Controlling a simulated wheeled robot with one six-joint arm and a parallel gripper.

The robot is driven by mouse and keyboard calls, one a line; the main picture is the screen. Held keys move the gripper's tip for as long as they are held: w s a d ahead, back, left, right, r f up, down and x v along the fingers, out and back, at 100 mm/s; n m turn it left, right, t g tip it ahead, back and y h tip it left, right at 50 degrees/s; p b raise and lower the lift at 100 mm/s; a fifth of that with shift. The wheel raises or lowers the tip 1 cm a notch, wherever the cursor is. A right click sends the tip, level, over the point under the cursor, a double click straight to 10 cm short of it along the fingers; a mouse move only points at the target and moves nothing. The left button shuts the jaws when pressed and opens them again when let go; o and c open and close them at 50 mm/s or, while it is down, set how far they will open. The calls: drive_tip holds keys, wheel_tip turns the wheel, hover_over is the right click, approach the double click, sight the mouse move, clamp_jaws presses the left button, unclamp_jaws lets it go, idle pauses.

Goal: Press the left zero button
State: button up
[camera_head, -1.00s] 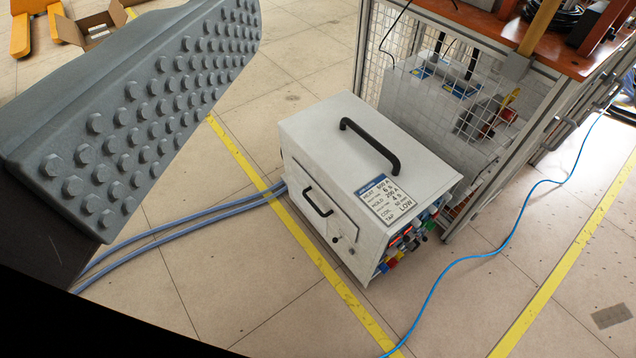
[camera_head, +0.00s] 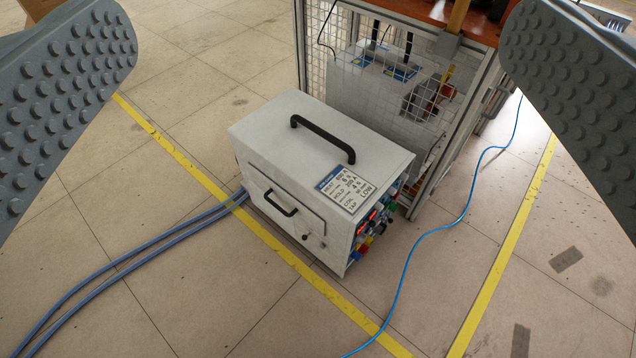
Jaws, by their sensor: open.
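The induction heater is a white box (camera_head: 290,150) on the floor near the middle of the view, with a black handle on top and a settings label (camera_head: 345,190). Its control panel (camera_head: 374,226) faces right and shows only at a steep angle, with small coloured knobs and buttons and a red display. I cannot pick out the left zero button there. My gripper (camera_head: 318,110) is open, with one grey studded finger at the left edge and the other at the right. Nothing is between the fingers, and the box is beyond them, apart from them.
A mesh-sided frame (camera_head: 310,50) with an orange top stands close behind the box. Blue-grey hoses (camera_head: 130,262) run from the box's left side. A thin blue cable (camera_head: 408,262) crosses the floor to the right. Floor in front of the panel is otherwise clear.

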clamp_jaws()
idle(1.5)
